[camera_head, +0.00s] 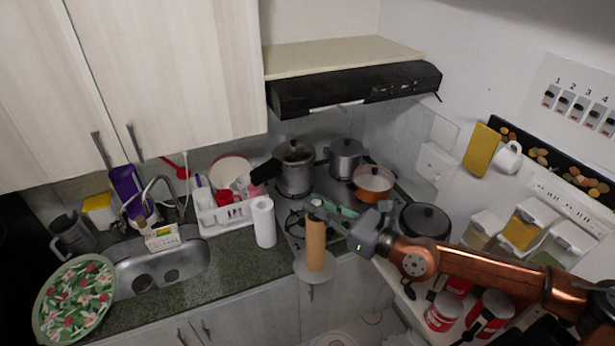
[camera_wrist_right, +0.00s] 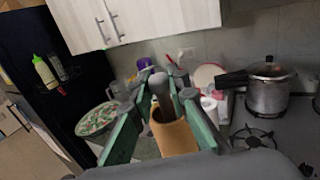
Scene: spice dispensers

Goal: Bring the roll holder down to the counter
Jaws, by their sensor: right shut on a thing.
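The roll holder (camera_head: 316,243) is a brown cardboard-coloured tube on a round grey base (camera_head: 315,268), with a grey post at its top. It is roughly upright and appears in the air in front of the stove and counter edge. My right gripper (camera_head: 328,209), with green fingers, is shut on its top end. In the wrist view the brown tube of the roll holder (camera_wrist_right: 174,136) is between the fingers of my right gripper (camera_wrist_right: 160,100). The green granite counter (camera_head: 225,262) lies to the left. My left gripper is not in view.
A white paper roll (camera_head: 263,222) stands on the counter beside the dish rack (camera_head: 222,213). The sink (camera_head: 160,270) and a floral plate (camera_head: 75,298) are farther left. Pots (camera_head: 294,170) stand on the stove behind. Red tins (camera_head: 443,311) stand at right.

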